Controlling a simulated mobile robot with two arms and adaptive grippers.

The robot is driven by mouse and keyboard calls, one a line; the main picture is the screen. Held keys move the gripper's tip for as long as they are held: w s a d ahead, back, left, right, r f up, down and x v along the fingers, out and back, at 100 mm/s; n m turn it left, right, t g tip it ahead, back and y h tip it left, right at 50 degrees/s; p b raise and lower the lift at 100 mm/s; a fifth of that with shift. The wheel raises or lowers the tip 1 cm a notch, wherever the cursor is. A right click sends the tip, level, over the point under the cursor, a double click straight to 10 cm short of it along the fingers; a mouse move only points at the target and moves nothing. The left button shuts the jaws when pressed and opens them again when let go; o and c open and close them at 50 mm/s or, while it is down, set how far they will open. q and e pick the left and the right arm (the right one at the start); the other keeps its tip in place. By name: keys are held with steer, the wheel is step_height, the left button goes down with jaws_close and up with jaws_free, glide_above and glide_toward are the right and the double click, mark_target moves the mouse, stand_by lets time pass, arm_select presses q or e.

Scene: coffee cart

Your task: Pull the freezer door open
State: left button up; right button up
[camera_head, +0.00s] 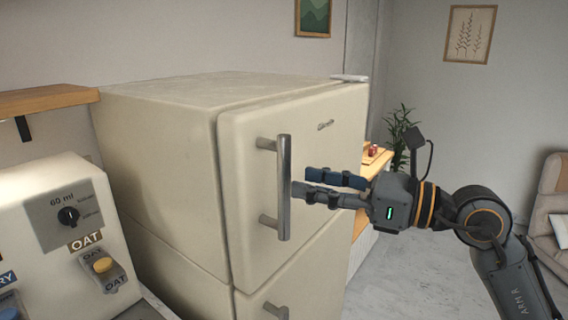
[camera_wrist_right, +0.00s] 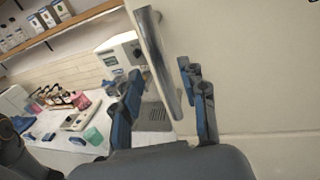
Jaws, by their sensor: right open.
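The cream freezer door (camera_head: 255,130) is the upper door of the fridge (camera_head: 160,150) and sits shut against the body. Its upright grey metal handle (camera_head: 284,190) is on the door's left side. My right gripper (camera_head: 306,180) comes in from the right with its blue-grey fingers open, their tips close beside the handle's middle. In the right wrist view, the handle (camera_wrist_right: 161,65) runs between the two spread fingers (camera_wrist_right: 160,75); I cannot tell whether either touches it. My left gripper is not in view.
A lower door with its own handle (camera_head: 274,311) is below. A dispenser machine (camera_head: 75,225) stands on the left, under a wooden shelf (camera_head: 45,99). A plant (camera_head: 402,125) and an armchair (camera_head: 552,205) are at the right. The floor (camera_head: 415,270) right of the fridge looks clear.

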mark_target(284, 223)
steer(key=p+x, duration=0.1)
steer(key=x, duration=0.4)
steer(key=shift+w+a+p, duration=0.15)
steer(key=shift+a+p, duration=0.1)
steer(key=shift+p, duration=0.1)
jaws_close()
